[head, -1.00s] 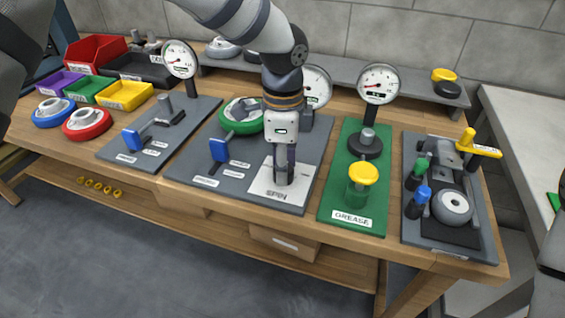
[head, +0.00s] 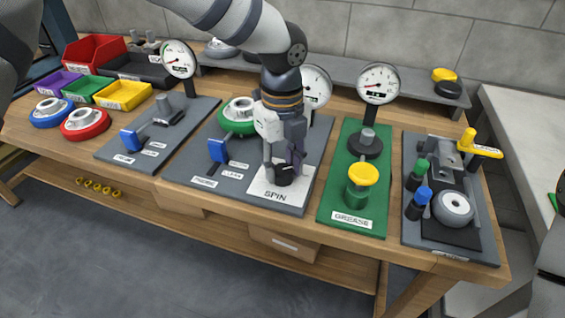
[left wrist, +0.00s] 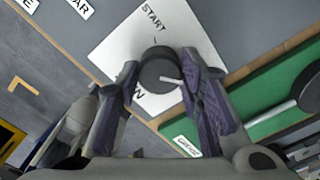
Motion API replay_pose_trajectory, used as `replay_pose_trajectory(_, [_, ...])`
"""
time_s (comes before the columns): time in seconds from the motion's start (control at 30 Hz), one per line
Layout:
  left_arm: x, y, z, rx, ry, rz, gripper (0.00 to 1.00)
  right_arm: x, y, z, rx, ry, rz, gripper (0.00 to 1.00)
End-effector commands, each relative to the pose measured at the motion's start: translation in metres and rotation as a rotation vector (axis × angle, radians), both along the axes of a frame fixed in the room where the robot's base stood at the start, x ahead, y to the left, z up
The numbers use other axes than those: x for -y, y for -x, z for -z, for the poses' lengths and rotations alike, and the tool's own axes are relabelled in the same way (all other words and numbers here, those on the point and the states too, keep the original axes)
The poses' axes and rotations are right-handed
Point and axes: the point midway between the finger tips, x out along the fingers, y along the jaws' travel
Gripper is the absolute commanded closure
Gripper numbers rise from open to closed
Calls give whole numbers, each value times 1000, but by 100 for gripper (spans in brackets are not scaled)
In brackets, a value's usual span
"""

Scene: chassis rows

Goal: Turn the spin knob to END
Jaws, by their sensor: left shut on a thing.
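The spin knob (head: 282,178) is a black round knob on a white square plate (head: 262,191) marked SPIN, at the right front of the middle grey panel. My left gripper (head: 283,168) points down over it and is shut on it. In the left wrist view the knob (left wrist: 158,68) sits between the two fingers (left wrist: 159,82). A white pointer mark on it points toward the right finger. START is readable on the plate (left wrist: 112,50); END is not visible. My right gripper is not in view.
A blue-handled lever (head: 218,151) and a green ring (head: 238,127) share the panel. A green GREASE panel (head: 338,190) with a yellow-topped knob (head: 362,173) stands close on the right. Gauges stand behind. The floor in front is clear.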

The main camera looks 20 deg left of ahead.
Motion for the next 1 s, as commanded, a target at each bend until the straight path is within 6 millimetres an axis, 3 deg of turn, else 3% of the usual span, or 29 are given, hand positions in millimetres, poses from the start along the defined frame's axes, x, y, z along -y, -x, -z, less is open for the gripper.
replay_pose_trajectory(0.4, [1,0,0,0,2,170,94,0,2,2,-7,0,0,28])
replay_pose_trajectory(0.97, [1,1,0,-1,1,194,94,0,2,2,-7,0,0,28])
replay_pose_trajectory(1.0, [1,1,0,-1,1,194,57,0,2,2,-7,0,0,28])
